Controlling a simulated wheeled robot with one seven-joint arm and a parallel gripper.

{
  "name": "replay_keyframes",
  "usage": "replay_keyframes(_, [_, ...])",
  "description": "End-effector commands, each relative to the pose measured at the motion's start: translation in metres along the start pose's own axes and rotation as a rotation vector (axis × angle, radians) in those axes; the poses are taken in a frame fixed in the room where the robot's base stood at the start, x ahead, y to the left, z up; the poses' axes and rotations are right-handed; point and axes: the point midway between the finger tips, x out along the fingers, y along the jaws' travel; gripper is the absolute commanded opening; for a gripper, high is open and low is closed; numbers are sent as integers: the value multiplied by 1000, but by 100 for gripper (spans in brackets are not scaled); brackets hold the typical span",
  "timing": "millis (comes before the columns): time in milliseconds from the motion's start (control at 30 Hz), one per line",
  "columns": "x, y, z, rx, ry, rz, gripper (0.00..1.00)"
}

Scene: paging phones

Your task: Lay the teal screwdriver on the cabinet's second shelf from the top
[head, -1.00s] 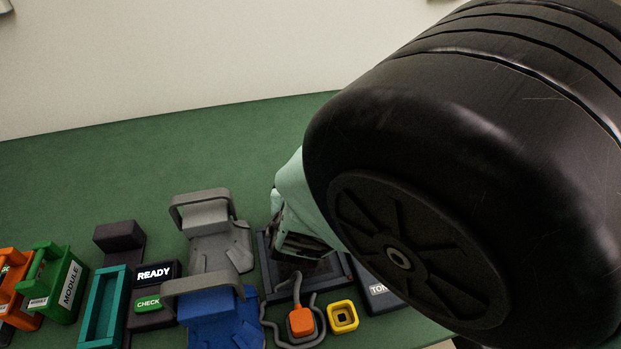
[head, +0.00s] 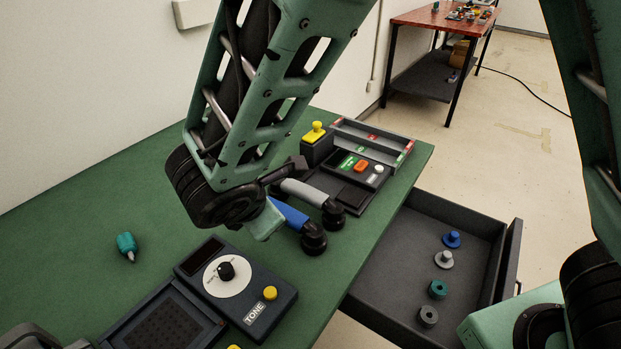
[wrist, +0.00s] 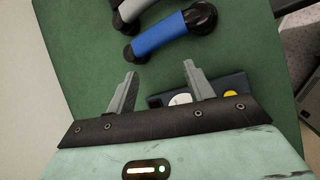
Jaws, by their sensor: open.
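A small teal object with a short pale tip (head: 127,245) lies on the green table at the left of the head view. It looks like a stubby screwdriver, but I cannot be sure. It does not show in the wrist view. My gripper (wrist: 160,68) is open and empty in the wrist view, its two fingers spread above the table. The blue handset (wrist: 160,36) lies just beyond the fingertips. In the head view my arm hides most of the gripper, which is to the right of the teal object. I see no shelved cabinet.
The TONE box (head: 240,287) stands near the table's front edge. Blue and grey handsets (head: 312,191) lie near my gripper. An open drawer (head: 385,275) with several round pegs juts out at the right. A red table (head: 425,18) with a lower shelf stands far back.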

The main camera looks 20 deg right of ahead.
Motion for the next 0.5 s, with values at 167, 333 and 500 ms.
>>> replay_keyframes(167, [-43,-69,51,480,82,-273,52])
replay_keyframes(333, [-84,-126,68,900,138,-488,52])
replay_keyframes(500, [-110,-159,70,1192,169,-617,52])
